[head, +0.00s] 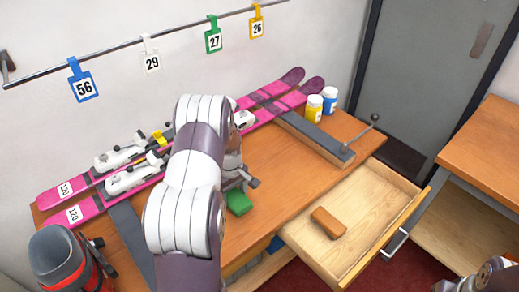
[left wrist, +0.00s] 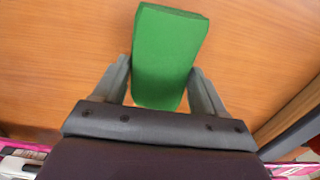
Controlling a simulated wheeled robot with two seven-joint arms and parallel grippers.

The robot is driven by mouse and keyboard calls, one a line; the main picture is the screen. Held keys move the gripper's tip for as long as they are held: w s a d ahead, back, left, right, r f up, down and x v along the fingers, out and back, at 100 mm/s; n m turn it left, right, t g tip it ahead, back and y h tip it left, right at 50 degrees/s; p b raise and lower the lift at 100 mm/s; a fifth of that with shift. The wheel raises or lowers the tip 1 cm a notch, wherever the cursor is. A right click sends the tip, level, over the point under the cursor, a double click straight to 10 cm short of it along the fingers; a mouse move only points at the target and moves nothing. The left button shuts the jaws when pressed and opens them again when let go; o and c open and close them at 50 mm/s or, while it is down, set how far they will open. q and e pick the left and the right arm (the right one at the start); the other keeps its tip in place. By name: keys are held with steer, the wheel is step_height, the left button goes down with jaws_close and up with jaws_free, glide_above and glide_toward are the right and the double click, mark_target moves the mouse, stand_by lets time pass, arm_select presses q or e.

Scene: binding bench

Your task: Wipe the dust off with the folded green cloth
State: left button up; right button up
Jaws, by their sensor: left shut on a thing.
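The folded green cloth (head: 238,202) is at the middle of the wooden bench, just in front of the skis. My left gripper (head: 240,184) is shut on it, partly hidden behind my left arm. In the left wrist view the cloth (left wrist: 168,50) sits between the two fingers of the gripper (left wrist: 161,68) and sticks out past their tips over bare wood. I cannot tell whether the cloth touches the bench top. I see no dust clearly in either view. My right gripper does not show; only a bit of my right arm is at the lower right corner.
Pink skis (head: 92,205) lie along the back of the bench (head: 290,186). A yellow jar (head: 313,108) and a blue jar (head: 329,100) stand at the back right. An open drawer (head: 372,198) holds a brown block (head: 328,222). A ski boot (head: 62,262) is at front left.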

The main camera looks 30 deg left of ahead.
mark_target(234, 194)
arm_select(q)
steer(key=shift+w+d+r+p, duration=0.1)
steer(key=shift+w+r+p, duration=0.1)
steer(key=shift+r+p, duration=0.6)
step_height(234, 194, up, 3)
steer(key=shift+s+f+p, duration=0.15)
steer(key=shift+p, duration=0.55)
steer(key=shift+r+p, duration=0.45)
steer(key=shift+r, duration=0.15)
steer(key=shift+o, duration=1.2)
steer(key=shift+c, duration=1)
